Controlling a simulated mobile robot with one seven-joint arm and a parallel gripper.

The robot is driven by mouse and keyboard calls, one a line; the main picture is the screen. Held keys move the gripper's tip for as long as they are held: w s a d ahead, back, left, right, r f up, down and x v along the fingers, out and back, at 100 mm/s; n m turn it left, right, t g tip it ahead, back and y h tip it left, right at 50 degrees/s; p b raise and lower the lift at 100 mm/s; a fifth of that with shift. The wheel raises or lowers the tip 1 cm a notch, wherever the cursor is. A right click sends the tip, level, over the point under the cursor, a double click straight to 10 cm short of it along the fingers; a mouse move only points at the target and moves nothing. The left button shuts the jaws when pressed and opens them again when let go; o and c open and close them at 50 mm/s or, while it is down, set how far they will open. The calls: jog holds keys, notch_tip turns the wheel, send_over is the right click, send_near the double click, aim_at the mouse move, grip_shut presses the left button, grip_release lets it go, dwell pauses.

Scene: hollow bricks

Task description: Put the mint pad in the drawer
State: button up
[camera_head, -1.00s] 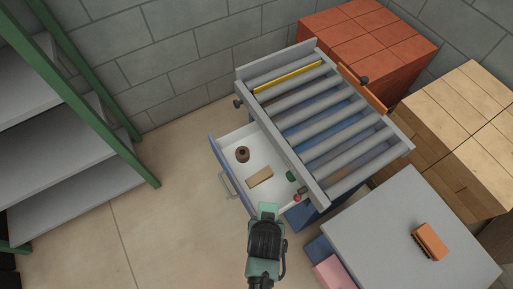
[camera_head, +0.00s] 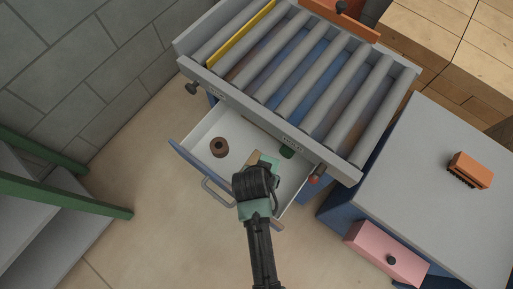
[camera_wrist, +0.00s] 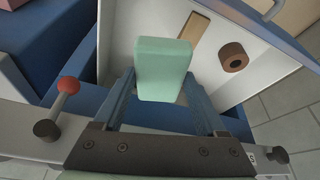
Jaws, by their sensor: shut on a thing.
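The mint pad (camera_wrist: 162,68) is a pale green block between the two blue fingers of my gripper (camera_wrist: 160,78) in the wrist view. My gripper is shut on it and holds it over the open drawer (camera_head: 237,128). The drawer has a white inside and a blue front with a handle (camera_head: 218,192). In the head view my gripper covers part of the drawer, and the pad shows only in part beyond it. I cannot tell whether the pad touches the drawer floor.
A brown ring (camera_head: 219,147) and a tan block (camera_wrist: 194,39) lie in the drawer. A roller rack (camera_head: 300,75) stands above it. A red-ended knob (camera_head: 314,178) is by the drawer's right side. A grey-topped cabinet (camera_head: 420,190) with an orange brush (camera_head: 470,170) stands at right.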

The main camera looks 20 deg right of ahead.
jog(key=d+f+m+b, duration=0.1)
jog(key=f+b, duration=0.2)
jog(key=f, duration=0.2)
jog(key=d+f+m+b, duration=0.1)
jog(key=f+b, duration=0.2)
jog(key=f, duration=0.2)
jog(key=d+f+m+h+b, duration=0.1)
jog(key=f+b, duration=0.2)
jog(key=f, duration=0.3)
jog(key=shift+s+d+f+g, duration=0.1)
jog(key=shift+s+d+g, duration=0.1)
jog(key=shift+g, duration=0.1)
jog(key=shift+f, duration=0.1)
jog(key=o, duration=1.1)
jog(key=shift+o, duration=0.2)
jog(key=p+v, duration=0.3)
jog(key=v, duration=0.9)
jog(key=shift+p, duration=0.35)
jog(key=shift+w+a, duration=0.1)
